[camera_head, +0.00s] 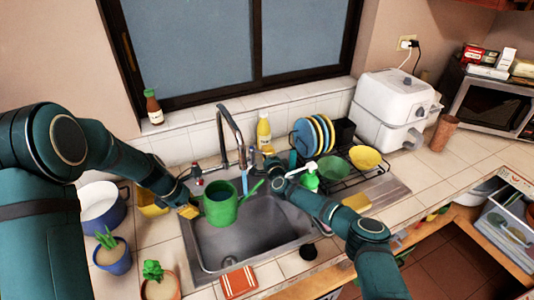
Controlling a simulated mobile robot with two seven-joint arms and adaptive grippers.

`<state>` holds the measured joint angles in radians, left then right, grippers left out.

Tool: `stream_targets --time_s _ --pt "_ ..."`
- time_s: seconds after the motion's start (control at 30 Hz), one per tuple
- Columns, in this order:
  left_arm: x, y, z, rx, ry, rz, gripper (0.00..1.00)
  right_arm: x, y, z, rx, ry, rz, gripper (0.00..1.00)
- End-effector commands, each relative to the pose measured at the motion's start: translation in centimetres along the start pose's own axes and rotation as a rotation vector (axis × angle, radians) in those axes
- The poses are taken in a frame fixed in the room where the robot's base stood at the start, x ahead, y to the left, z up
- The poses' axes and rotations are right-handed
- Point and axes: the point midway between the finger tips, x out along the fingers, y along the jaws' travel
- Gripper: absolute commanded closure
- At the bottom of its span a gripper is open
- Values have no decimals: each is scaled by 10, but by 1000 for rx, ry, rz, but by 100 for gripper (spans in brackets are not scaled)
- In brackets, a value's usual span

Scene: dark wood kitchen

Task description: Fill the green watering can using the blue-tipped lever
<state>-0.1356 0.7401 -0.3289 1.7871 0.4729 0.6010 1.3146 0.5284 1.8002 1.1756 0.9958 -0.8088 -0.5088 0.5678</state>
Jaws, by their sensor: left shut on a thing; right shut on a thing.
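The green watering can (221,207) is upright over the left part of the sink, its spout pointing right. My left gripper (190,203) is shut on its handle side; the grip itself is small and partly hidden. A red-tipped lever (197,172) is at the faucet's left.
A dish rack with plates (308,137) and a green bowl (332,168) stands right of the sink. A yellow bottle (264,132) is behind. Potted plants (112,258) and a blue-white pot (102,207) crowd the left. The sink basin (262,238) is clear.

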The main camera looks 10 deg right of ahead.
Motion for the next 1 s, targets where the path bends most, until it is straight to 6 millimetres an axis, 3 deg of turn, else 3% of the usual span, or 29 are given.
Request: stream_targets --time_s 0.6,1.0 --pt "-1 0 1 0 -1 1 100 -14 -3 19 0 363 -4 100" --pt "-1 0 1 0 -1 1 100 -16 -3 20 -1 398 -3 100"
